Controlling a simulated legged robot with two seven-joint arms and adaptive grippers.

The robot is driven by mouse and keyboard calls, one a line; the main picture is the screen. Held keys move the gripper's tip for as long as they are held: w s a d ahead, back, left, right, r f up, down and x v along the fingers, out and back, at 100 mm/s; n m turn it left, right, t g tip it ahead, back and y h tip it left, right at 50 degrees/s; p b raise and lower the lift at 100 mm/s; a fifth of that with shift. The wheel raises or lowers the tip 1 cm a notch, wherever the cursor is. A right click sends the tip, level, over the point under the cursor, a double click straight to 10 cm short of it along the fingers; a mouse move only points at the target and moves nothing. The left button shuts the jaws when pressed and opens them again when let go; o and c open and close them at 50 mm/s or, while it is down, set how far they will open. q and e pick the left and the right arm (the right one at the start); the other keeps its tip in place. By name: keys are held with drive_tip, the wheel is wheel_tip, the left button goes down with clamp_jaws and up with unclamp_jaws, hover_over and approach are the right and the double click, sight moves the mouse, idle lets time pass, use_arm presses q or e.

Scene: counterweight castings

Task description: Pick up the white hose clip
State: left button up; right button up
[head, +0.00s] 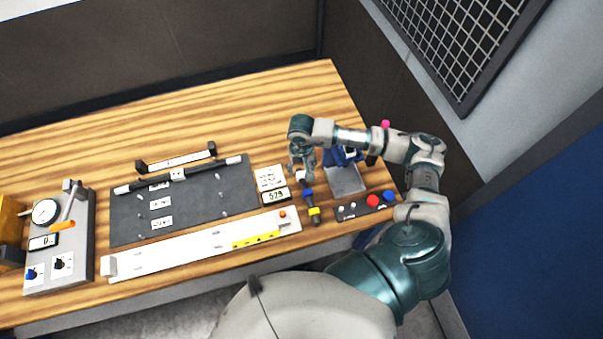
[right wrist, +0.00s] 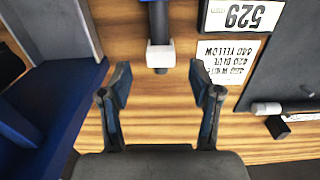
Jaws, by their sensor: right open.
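The white hose clip (right wrist: 160,56) sits around the end of a short dark rod (right wrist: 159,20) in the right wrist view. In the head view the clip (head: 301,176) shows just below my right gripper (head: 301,164), at the far end of the rod, with blue (head: 307,192) and yellow (head: 314,211) clips nearer me. My right gripper (right wrist: 161,80) is open and empty. In the wrist view the clip lies just beyond the fingertips, between their lines and apart from both. My left gripper is not in view.
A blue device with a grey plate (head: 346,180) stands right of the rod. A number display (head: 276,196) and a printed card (head: 270,177) lie left of it. A dark mat (head: 130,225) holds a long rod. A button box (head: 366,206) stands near the front edge.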

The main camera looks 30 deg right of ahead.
sight(301, 173)
wheel_tip(301, 173, down, 4)
drive_tip(key=shift+f+p, duration=0.1)
drive_tip(key=shift+p, duration=0.45)
drive_tip(key=c, duration=0.8)
drive_tip(key=shift+c, duration=0.2)
